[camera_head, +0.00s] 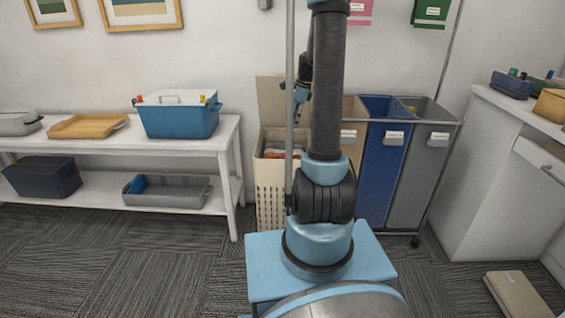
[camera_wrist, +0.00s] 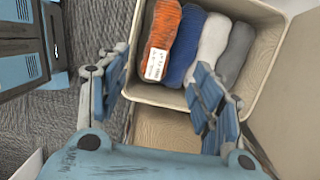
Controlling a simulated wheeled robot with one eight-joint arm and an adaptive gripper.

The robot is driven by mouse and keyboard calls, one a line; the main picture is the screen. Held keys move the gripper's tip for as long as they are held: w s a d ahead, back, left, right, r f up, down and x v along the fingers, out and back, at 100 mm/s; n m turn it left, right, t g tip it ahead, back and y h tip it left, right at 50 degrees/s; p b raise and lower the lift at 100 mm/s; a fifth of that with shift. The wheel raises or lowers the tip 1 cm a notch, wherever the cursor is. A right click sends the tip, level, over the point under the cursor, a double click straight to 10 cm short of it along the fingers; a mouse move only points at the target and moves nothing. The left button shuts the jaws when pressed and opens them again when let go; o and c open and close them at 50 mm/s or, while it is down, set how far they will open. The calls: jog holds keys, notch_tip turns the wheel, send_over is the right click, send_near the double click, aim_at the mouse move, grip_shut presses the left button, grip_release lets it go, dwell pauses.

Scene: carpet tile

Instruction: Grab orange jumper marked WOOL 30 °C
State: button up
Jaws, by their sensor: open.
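The orange jumper (camera_wrist: 163,27) lies folded at the left end of a row of clothes in a beige laundry hamper (camera_wrist: 265,70). A white tag (camera_wrist: 155,65) is on its near end; its print is too small to read. A bit of orange (camera_head: 272,154) shows inside the hamper (camera_head: 270,205) in the head view, partly behind my arm. My gripper (camera_wrist: 160,84) is open and empty, above the hamper's near side, with its fingers apart on either side of the jumper's tagged end. In the head view my gripper (camera_head: 300,94) is small and partly hidden by my arm.
Blue (camera_wrist: 187,45), white (camera_wrist: 212,50) and grey (camera_wrist: 237,52) folded clothes lie beside the jumper. Blue (camera_head: 381,165) and grey (camera_head: 418,175) bins stand right of the hamper. A white shelf (camera_head: 225,140) with a blue cooler (camera_head: 180,120) stands left.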

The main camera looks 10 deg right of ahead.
send_over(283, 153)
jog(key=f, duration=0.8)
jog(key=d+f, duration=0.1)
jog(key=f, duration=0.3)
jog(key=shift+f, duration=0.15)
jog(key=shift+d+x, duration=0.15)
jog(key=shift+x, duration=1.15)
jog(key=shift+d+x, duration=0.15)
jog(key=shift+x, duration=1.15)
jog(key=shift+s+f, duration=0.1)
jog(key=c, duration=0.9)
jog(key=shift+c, duration=0.2)
